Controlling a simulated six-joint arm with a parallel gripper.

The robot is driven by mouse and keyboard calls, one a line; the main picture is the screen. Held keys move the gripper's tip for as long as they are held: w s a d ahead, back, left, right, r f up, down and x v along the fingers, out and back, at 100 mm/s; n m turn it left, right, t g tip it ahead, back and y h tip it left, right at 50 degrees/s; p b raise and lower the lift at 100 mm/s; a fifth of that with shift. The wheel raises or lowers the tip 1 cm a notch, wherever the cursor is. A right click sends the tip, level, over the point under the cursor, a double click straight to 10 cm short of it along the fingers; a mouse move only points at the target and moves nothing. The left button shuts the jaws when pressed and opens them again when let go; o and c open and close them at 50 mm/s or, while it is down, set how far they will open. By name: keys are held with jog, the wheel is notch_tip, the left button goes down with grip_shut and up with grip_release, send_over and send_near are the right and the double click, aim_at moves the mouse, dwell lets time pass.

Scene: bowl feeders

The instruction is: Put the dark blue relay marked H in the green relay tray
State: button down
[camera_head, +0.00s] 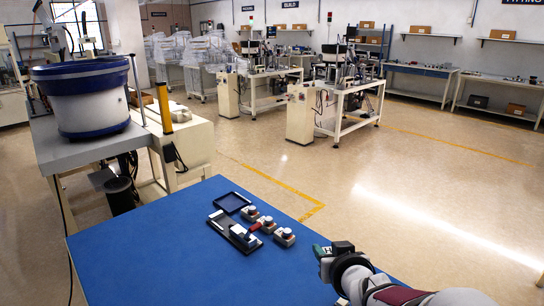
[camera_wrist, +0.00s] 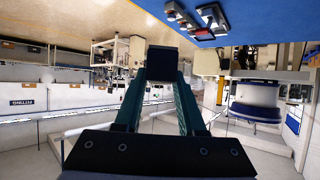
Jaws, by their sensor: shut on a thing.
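My gripper (camera_wrist: 160,88) is shut on a dark, nearly black block, which shows square between the teal fingertips in the wrist view (camera_wrist: 161,73). No letter H can be read on it. In the head view my gripper (camera_head: 323,253) is above the right part of the blue table, apart from the things lying there. A shallow dark blue tray (camera_head: 231,194) with a raised rim lies on the table and looks empty. I cannot make out a clearly green tray in either view.
The table's left and front are clear. A blue-rimmed bowl feeder (camera_head: 82,100) stands behind at left.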

notch_tip(320, 180, down, 13)
jog(key=w+a+n+y, duration=0.2)
jog(key=n+y, duration=0.1)
jog(key=y, duration=0.1)
jog(key=shift+n+g, duration=0.4)
jog(key=shift+g, duration=0.1)
jog(key=w+a+f, duration=0.1)
jog(key=a+f, duration=0.1)
jog(key=a, duration=0.1)
jog(key=w+a+f, duration=0.1)
jog(key=a+f, duration=0.2)
jog(key=a, duration=0.1)
jog(key=w+a+f, duration=0.1)
jog(key=a+f, duration=0.1)
jog(key=a, duration=0.2)
jog(key=shift+a+f, duration=0.2)
jog(key=shift+f, duration=0.15)
jog(key=shift+a+f, duration=0.2)
jog(key=shift+f, duration=1.9)
jog(key=shift+f, duration=0.1)
jog(key=c, duration=0.5)
grip_release()
